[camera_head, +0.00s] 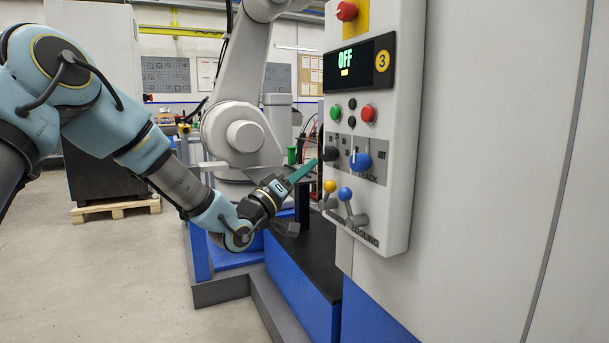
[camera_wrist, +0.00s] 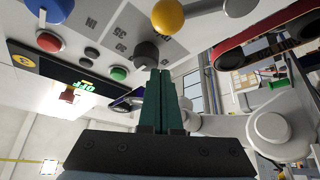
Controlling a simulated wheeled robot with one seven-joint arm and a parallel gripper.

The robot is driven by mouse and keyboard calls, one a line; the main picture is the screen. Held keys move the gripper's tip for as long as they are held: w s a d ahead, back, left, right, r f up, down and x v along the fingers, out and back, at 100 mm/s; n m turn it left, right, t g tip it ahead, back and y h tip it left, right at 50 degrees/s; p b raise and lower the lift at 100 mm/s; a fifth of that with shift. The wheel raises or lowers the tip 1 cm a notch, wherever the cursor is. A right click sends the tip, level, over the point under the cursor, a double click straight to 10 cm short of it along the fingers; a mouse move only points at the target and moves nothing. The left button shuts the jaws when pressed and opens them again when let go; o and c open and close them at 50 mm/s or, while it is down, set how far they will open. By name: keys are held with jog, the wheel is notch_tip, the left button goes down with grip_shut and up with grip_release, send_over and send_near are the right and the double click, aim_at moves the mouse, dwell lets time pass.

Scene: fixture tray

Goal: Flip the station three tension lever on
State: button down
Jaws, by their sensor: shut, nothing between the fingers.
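The station panel (camera_head: 397,130) carries a yellow "3" badge, and its display (camera_head: 360,66) reads OFF. Low on it are two ball-tipped levers, a yellow one (camera_head: 330,186) and a blue one (camera_head: 345,193); both balls stand above their pivots. COOLING is lettered below the blue lever; I cannot read a TENSION label. The yellow ball also shows at the top of the wrist view (camera_wrist: 168,16). My gripper (camera_head: 314,163) is shut and empty, its green fingers pointing at the panel's left side, above the yellow ball and close to the black knob (camera_head: 330,153). Contact cannot be told.
A blue rotary knob (camera_head: 361,161), green button (camera_head: 335,112) and red button (camera_head: 368,114) sit above the levers. A red mushroom button (camera_head: 346,11) is at the top. A white robot arm (camera_head: 236,125) stands behind my gripper. Open floor (camera_head: 100,280) lies left.

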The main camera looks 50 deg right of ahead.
jog(key=v, duration=0.9)
jog(key=shift+s+a+b, duration=0.3)
jog(key=shift+s+b, duration=0.05)
jog(key=shift+s, duration=0.05)
jog(key=shift+w+f, duration=0.1)
jog(key=shift+f, duration=0.05)
